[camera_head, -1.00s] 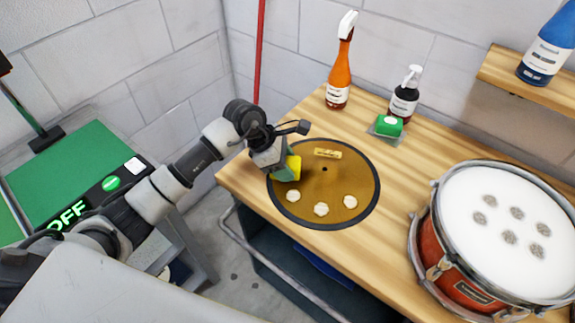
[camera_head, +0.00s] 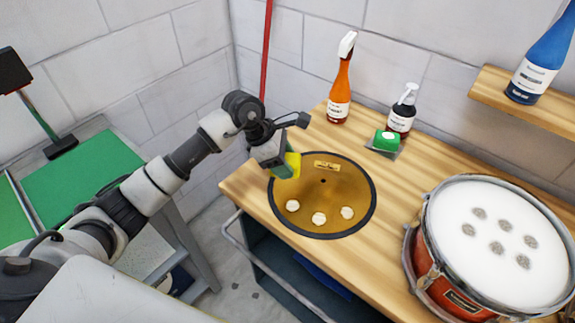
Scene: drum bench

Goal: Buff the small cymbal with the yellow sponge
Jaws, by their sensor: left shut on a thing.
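The small cymbal (camera_head: 335,200) is a round brass disc lying on a dark round mat on the wooden bench. Several pale spots (camera_head: 319,219) mark its near part, and a gold label (camera_head: 327,165) shows at its far part. My left gripper (camera_head: 283,163) is shut on the yellow sponge (camera_head: 293,165), which has a green side. It is at the cymbal's upper left edge. I cannot tell whether the sponge touches the cymbal. My right gripper is not in view.
A drum (camera_head: 500,240) with grey spots on its white head stands at the right. An orange spray bottle (camera_head: 340,85), a dark pump bottle (camera_head: 402,110) and a green sponge-like block (camera_head: 386,140) stand behind. A shelf (camera_head: 500,95) holds a blue bottle (camera_head: 537,65). Wood between cymbal and drum is clear.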

